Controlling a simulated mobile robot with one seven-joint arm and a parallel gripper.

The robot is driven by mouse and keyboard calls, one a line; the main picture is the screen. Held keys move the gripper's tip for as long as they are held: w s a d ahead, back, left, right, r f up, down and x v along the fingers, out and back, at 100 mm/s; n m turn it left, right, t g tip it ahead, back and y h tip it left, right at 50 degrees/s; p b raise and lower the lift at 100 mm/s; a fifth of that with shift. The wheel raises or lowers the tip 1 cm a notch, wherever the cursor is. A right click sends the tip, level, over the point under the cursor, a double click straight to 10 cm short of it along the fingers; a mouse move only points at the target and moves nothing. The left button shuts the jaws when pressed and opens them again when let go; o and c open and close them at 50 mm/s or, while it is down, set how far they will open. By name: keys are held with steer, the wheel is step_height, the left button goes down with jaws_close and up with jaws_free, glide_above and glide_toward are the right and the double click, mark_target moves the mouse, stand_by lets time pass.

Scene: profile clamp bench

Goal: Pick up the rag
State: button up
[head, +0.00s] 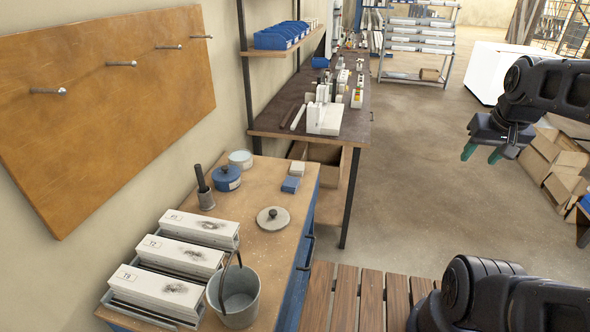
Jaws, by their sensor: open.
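I cannot make out a rag for certain in the head view. A small blue block (290,185) with a pale piece (297,168) behind it lies on the wooden bench (262,247); I cannot tell whether either is cloth. My gripper (482,154) hangs at the upper right with its greenish fingertips apart. It is open and empty, over the floor and well away to the right of the bench.
The bench also holds a metal bucket (238,292), labelled white boxes (185,256), a round lid (273,217), a blue pot (227,178) and a cup with a dark handle (205,192). A pegboard (110,105) hangs left. Cardboard boxes (552,158) stand right. The middle floor is clear.

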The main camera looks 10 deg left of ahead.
stand_by(0.3)
steer(key=o, duration=0.9)
